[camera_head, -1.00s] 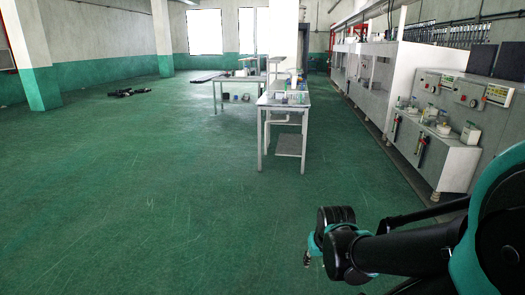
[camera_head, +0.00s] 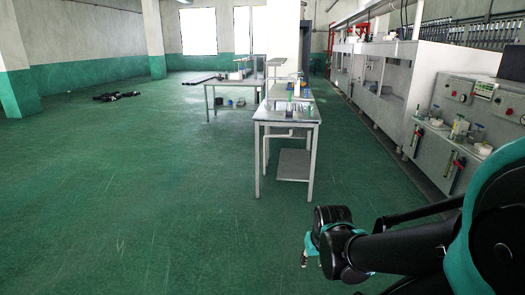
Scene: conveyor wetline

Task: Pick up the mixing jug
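I cannot single out the mixing jug for certain. Small vessels and bottles stand on the ledge (camera_head: 428,124) of the wet-line cabinets at right, among them a pale jar (camera_head: 460,127). Several small items also sit on the near metal table (camera_head: 275,114) ahead, too small to name. My gripper (camera_head: 304,259) shows only as a small tip below my arm's wrist at lower right, mostly hidden by the arm. It is over open floor, well apart from tables and cabinets. Its fingers cannot be made out.
A second table (camera_head: 228,83) stands behind the near one. The white wet-line cabinets (camera_head: 425,75) run along the right wall. Dark objects (camera_head: 117,96) lie on the floor at far left. The green floor (camera_head: 130,190) is clear at left and in front.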

